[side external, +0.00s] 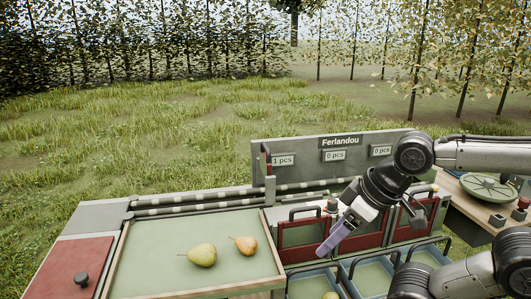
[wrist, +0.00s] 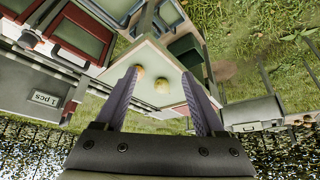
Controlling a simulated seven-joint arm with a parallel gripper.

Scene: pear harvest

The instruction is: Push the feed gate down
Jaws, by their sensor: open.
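No part is labelled as the feed gate, and I cannot tell for certain which one it is. A narrow grey upright (side external: 270,190) stands at the back right corner of the pear tray (side external: 138,258), beside the rollers. Red panels with dark handles (side external: 302,237) stand right of the tray; some also show at top left in the wrist view (wrist: 82,38). My gripper (side external: 322,250) points down in front of the red panels, right of the upright. In the wrist view its purple fingers (wrist: 160,71) are spread and empty. Two pears (side external: 202,254) (side external: 244,245) lie on the tray.
Rollers (side external: 195,205) run behind the tray. A grey board (side external: 290,150) with "pcs" labels stands behind the panels. Blue crates (side external: 318,280) sit below them, one holding a pear (side external: 330,295). A red panel with a black knob (side external: 82,279) is at left.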

